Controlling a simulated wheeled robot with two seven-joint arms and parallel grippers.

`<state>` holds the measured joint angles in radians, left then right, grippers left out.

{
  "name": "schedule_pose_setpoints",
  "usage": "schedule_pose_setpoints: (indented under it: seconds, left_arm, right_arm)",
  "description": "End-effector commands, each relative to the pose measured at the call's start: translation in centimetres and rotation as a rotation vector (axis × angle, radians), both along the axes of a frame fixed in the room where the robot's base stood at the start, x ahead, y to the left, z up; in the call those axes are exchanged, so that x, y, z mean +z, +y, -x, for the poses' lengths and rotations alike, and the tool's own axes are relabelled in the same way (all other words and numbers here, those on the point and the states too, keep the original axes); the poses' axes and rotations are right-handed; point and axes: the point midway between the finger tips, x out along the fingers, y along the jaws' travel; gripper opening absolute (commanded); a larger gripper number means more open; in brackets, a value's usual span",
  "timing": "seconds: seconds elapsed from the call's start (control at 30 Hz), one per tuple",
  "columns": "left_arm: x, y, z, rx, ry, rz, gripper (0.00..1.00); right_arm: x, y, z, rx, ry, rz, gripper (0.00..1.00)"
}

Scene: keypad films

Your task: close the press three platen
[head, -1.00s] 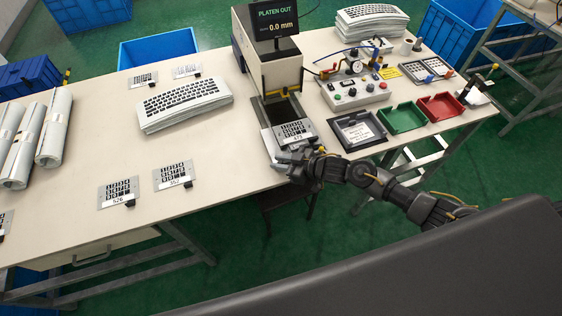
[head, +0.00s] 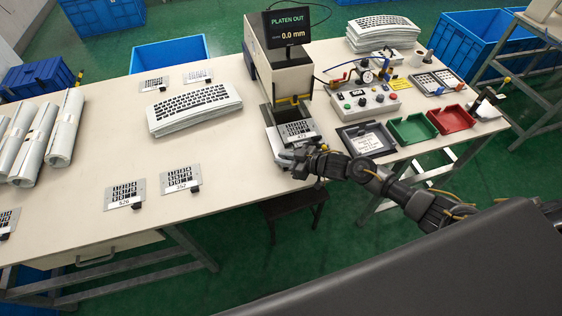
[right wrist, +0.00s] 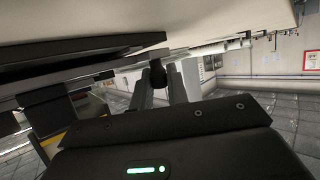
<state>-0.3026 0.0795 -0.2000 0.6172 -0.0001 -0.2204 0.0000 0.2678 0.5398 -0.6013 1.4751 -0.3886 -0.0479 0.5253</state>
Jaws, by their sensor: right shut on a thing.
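The press (head: 283,78) stands at the back edge of the bench, and its screen (head: 290,28) reads "PLATEN OUT" and 0.0 mm. Its platen (head: 279,146) sticks out at the front, with a grey keypad plate (head: 297,129) lying on it. My right gripper (head: 296,161) is at the platen's front edge. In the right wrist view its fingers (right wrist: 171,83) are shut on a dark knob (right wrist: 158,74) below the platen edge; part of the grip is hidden. My left gripper is not in view.
A control box (head: 365,100) and black, green (head: 412,129) and red (head: 451,118) trays stand right of the platen. A keyboard stack (head: 193,108) and several keypad plates (head: 125,194) lie to the left. The bench front between plates and platen is clear.

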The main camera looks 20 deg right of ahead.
Motion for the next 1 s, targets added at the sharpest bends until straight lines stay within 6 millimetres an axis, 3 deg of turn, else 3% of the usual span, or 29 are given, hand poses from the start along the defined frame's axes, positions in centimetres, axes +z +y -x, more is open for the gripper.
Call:
schedule_pose_setpoints:
  seconds: [0.03, 0.2, 0.57, 1.0]
  left_arm:
    - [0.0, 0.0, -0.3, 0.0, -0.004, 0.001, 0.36]
    - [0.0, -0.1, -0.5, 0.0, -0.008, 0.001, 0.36]
    - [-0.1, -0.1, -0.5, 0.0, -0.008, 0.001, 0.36]
    - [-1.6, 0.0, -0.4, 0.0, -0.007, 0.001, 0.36]
  right_arm:
    - [0.0, -0.1, 0.0, -0.001, 0.001, 0.002, 0.17]
    - [0.0, 0.1, 0.0, 0.001, 0.001, 0.002, 0.37]
    - [0.1, -0.4, 0.4, 0.002, 0.001, 0.002, 0.37]
    - [3.0, -5.6, 5.8, 0.003, 0.003, 0.004, 0.37]
